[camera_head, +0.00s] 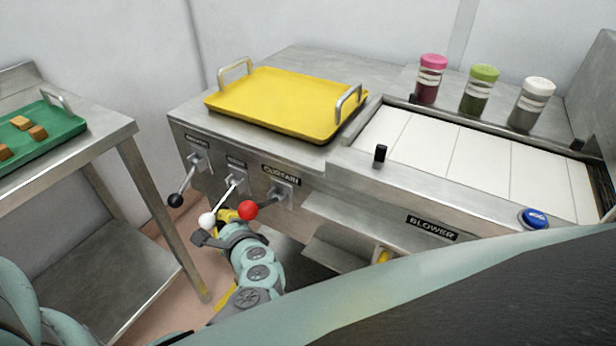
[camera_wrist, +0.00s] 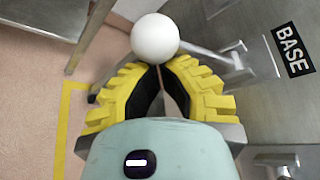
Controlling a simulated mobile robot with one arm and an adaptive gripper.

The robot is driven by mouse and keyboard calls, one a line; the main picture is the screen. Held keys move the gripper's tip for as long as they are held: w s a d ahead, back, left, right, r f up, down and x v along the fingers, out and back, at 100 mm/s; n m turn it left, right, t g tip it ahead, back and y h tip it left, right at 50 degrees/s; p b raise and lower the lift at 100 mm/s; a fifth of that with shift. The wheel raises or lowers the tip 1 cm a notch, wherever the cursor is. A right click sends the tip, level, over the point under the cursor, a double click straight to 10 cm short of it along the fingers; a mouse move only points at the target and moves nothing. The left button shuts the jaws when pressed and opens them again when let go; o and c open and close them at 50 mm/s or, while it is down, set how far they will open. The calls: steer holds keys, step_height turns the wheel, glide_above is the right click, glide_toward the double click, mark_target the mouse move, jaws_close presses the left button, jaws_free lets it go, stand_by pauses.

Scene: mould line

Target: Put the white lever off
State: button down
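The white lever's round knob (camera_head: 207,219) hangs down and toward me from the middle mount on the machine's front panel. The knob shows large in the wrist view (camera_wrist: 155,38), just beyond my fingertips. My gripper (camera_head: 227,215) is low in front of the panel, between the white knob and the red one. In the wrist view my yellow fingers (camera_wrist: 158,68) come together at the tips, with only a thin gap and nothing seen between them. The knob is beyond the tips, not between them; whether they touch it I cannot tell.
A black-knobbed lever (camera_head: 175,200) is to the left; a red-knobbed lever (camera_head: 248,210) is close on the right. A yellow tray (camera_head: 265,80) lies above. A steel table (camera_head: 105,135) with a green tray (camera_head: 62,128) stands left. A blue button (camera_head: 535,218) is far right.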

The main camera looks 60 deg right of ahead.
steer(key=r+p, duration=0.1)
steer(key=a+r+p, duration=0.1)
steer(key=shift+r, duration=0.3)
steer(key=shift+r+p, duration=0.1)
steer(key=shift+p, duration=0.2)
steer(key=shift+r+p, duration=0.65)
steer(key=shift+r, duration=0.1)
